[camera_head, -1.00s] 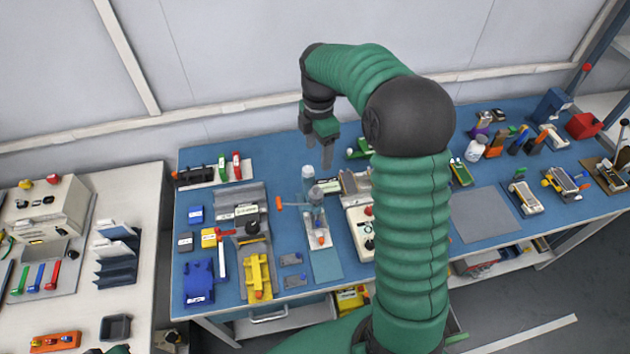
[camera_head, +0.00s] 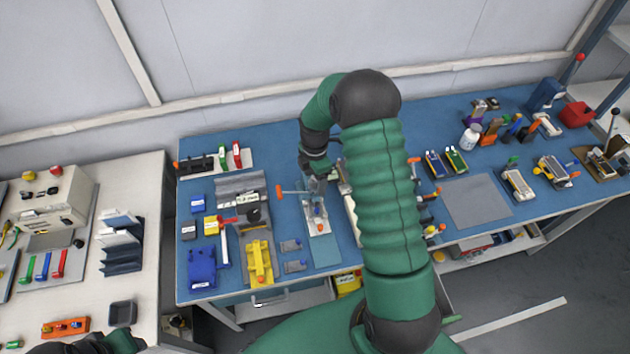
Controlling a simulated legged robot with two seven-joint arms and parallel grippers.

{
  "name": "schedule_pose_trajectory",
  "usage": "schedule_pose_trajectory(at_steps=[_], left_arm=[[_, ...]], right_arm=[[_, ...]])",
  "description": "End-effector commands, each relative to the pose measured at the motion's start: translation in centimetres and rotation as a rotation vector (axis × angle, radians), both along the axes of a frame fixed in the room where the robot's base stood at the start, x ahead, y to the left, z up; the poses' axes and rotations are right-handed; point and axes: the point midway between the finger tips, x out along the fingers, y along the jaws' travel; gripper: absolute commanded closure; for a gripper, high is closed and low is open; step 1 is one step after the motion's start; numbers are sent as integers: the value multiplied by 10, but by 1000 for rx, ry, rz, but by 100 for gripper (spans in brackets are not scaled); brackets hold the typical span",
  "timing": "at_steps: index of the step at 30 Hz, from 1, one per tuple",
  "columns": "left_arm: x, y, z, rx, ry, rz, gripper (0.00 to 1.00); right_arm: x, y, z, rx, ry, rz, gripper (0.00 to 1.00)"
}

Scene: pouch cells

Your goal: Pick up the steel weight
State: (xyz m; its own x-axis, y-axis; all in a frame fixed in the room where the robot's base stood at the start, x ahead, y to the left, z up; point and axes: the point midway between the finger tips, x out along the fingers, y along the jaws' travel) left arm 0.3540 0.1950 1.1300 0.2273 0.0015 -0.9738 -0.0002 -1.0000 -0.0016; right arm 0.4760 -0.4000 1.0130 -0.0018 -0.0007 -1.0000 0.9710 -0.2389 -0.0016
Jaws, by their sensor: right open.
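A grey metal cylinder that looks like the steel weight (camera_head: 311,187) stands on the blue bench mat, at the far end of a pale fixture plate. It is partly hidden by my right gripper (camera_head: 316,178), which is open, points down and sits right at it. I cannot tell whether the fingers touch it. Part of my left arm shows at the bottom left edge, but its fingers do not show.
An orange-handled clamp (camera_head: 292,191) is just left of the weight. A yellow fixture (camera_head: 259,262) and blue blocks lie farther left. My right arm covers the bench middle. A bare grey mat (camera_head: 478,201) lies to the right.

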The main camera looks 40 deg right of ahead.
Motion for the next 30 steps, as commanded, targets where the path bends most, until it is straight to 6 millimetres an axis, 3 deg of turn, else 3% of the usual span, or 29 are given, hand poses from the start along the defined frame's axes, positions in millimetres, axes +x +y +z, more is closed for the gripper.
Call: schedule_pose_trajectory(at_steps=[2,17,30], left_arm=[[0,0,-1,0,0,0,64],[0,0,-1,0,0,0,64],[0,0,-2,0,0,0,64]], right_arm=[[0,-1,0,1,0,0,35],[0,-2,0,1,1,-1,100],[0,-2,1,2,0,0,100]])
